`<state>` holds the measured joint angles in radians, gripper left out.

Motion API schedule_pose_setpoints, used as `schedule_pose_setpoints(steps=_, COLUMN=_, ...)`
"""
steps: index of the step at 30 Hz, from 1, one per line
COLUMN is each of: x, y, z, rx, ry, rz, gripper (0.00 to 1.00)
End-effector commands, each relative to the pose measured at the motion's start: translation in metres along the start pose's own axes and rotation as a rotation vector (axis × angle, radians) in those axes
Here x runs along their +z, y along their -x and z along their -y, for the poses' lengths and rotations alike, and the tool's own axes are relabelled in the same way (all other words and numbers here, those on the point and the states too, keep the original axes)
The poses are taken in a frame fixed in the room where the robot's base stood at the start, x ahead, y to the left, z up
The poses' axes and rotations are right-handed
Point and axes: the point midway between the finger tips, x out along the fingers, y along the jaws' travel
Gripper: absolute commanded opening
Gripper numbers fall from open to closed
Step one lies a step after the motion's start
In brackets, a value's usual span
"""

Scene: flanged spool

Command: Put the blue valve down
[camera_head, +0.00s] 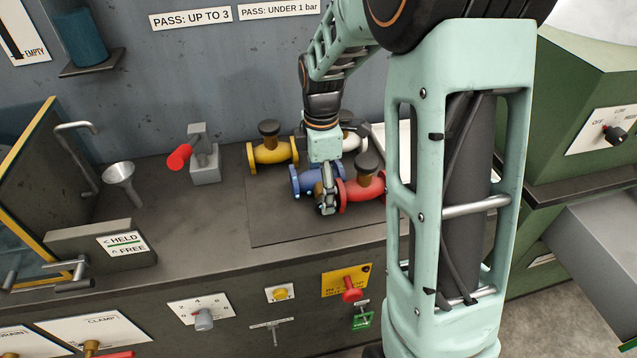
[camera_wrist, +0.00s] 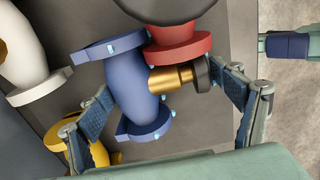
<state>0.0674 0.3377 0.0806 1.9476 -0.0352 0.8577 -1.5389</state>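The blue valve (camera_head: 304,181) is over the dark mat, close to the red valve; in the wrist view its blue body (camera_wrist: 135,88) lies sideways, with the brass stem (camera_wrist: 170,77) and black knob (camera_wrist: 200,74) pointing right. My gripper (camera_head: 325,203) points down over it. In the wrist view the fingers of my gripper (camera_wrist: 160,85) are spread wide around it, the left one at the body, the right one at the knob. Both look close to it or touching; I cannot tell whether they press on it. Whether its underside rests on the mat is hidden.
The red valve (camera_head: 362,190) is at the right of the blue one, its flange very close. The yellow valve (camera_head: 272,150) and a white valve (camera_head: 352,140) stand behind. The mat (camera_head: 270,222) is bare at its front left. A red-handled fixture (camera_head: 203,163) stands farther left.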

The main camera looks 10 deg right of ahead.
Motion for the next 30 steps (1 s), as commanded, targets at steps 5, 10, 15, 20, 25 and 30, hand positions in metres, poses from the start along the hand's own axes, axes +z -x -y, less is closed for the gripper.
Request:
schedule_pose_setpoints(steps=5, x=0.000, y=0.000, z=0.000, rx=0.000, ry=0.000, rz=0.000, gripper=0.63)
schedule_pose_setpoints(steps=10, x=0.000, y=0.000, z=0.000, rx=0.000, ry=0.000, rz=0.000, gripper=0.44)
schedule_pose_setpoints(steps=15, x=0.000, y=0.000, z=0.000, rx=0.000, ry=0.000, rz=0.000, gripper=0.25)
schedule_pose_setpoints(steps=20, x=0.000, y=0.002, z=-0.002, rx=0.005, ry=0.000, rz=0.000, gripper=0.21)
schedule_pose_setpoints(steps=25, x=0.000, y=0.004, z=-0.002, rx=0.005, ry=0.000, rz=0.000, gripper=0.21)
schedule_pose_setpoints(steps=30, x=0.000, y=0.013, z=-0.002, rx=0.008, ry=0.000, rz=0.000, gripper=0.21)
